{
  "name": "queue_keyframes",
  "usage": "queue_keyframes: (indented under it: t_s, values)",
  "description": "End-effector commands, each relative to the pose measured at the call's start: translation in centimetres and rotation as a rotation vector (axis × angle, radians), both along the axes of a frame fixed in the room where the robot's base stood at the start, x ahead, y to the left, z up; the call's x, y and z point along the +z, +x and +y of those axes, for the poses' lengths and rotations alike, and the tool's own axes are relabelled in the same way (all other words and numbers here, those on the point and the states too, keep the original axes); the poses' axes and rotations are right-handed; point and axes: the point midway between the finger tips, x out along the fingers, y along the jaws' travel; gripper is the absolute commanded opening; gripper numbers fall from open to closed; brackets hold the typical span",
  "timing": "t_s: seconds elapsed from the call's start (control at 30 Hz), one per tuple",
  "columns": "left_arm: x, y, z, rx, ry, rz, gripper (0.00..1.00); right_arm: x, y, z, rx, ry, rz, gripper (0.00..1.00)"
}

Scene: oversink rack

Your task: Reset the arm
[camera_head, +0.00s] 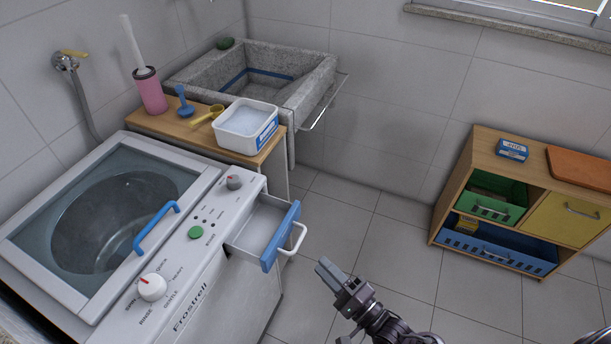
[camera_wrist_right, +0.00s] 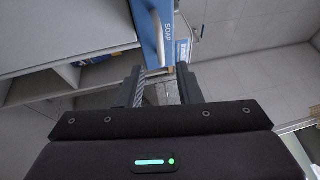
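My right gripper (camera_head: 324,268) is in the lower middle of the head view, over the floor, right of and below the washer's open drawer. In the right wrist view its two fingers (camera_wrist_right: 160,78) stand apart with nothing held between them. The drawer's blue front (camera_head: 279,238) is pulled out from the white washer (camera_head: 215,290). Its white handle (camera_head: 298,240) is close to the fingertips in the head view but apart from them. The wrist view shows the blue front (camera_wrist_right: 153,25), marked SOAP, beyond the fingers. My left gripper is not in view.
A stone sink (camera_head: 322,75) stands behind. A wooden cabinet (camera_head: 450,190) is at right. Tiled floor (camera_head: 370,240) between is clear.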

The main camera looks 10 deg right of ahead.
Motion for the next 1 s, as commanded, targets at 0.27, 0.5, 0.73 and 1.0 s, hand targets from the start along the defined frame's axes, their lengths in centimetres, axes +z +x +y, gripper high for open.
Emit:
queue_keyframes:
  t_s: [0.27,0.5,0.73,1.0]
  values:
    - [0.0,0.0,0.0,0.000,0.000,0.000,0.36,-3.2,-0.1,-0.1,-0.024,-0.095,0.041,0.32]
    - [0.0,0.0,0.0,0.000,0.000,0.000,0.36,-18.8,-3.8,-1.1,-0.018,-0.628,0.248,0.32]
    - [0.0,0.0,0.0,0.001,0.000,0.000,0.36,-32.9,-13.9,-4.0,0.251,-1.207,0.452,0.32]
    - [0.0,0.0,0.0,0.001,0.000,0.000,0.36,-40.6,-26.7,-8.9,0.725,-1.638,0.580,0.32]
